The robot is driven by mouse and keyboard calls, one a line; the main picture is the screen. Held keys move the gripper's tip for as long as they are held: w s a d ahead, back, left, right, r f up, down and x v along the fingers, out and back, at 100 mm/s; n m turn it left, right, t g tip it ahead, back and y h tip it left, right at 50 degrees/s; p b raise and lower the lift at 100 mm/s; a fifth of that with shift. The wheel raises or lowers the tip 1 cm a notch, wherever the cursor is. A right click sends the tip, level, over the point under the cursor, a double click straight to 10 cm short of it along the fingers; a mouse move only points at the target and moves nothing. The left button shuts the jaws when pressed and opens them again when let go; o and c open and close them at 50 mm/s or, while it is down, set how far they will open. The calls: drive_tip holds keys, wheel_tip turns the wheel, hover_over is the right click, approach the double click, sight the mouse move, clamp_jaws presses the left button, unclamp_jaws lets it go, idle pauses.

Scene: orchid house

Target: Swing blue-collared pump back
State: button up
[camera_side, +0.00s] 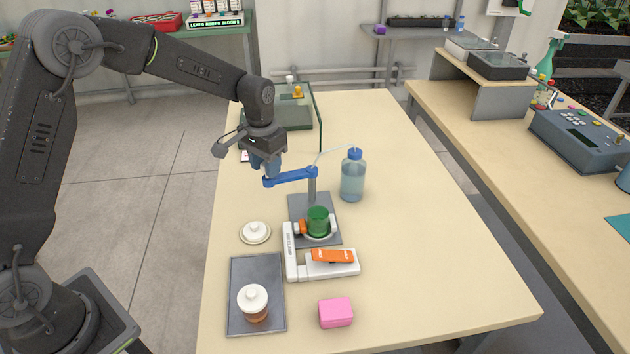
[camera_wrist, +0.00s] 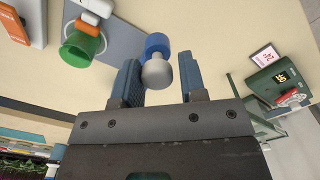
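A blue arm (camera_side: 291,177) reaches left from a grey post (camera_side: 312,184) on a grey base plate (camera_side: 334,237). I take this as the blue-collared pump. My gripper (camera_side: 265,167) is over the left end of the arm. In the wrist view, a grey round knob (camera_wrist: 157,73) with a blue part (camera_wrist: 157,43) behind it shows between my gripper's fingers (camera_wrist: 159,80).
A blue-capped bottle (camera_side: 352,178) with a thin spout stands right of the post. A white device with an orange lever (camera_side: 332,255), a white lid (camera_side: 256,231), a tray (camera_side: 271,264) with a jar (camera_side: 253,303) and a pink block (camera_side: 336,312) lie nearer.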

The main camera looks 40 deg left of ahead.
drive_tip(key=shift+w+a, duration=0.55)
drive_tip(key=shift+w, duration=0.05)
idle(0.6)
drive_tip(key=o, duration=0.4)
drive_tip(key=shift+c, duration=0.2)
drive_tip(key=shift+r, duration=0.1)
wheel_tip(320, 180, up, 7)
idle(0.7)
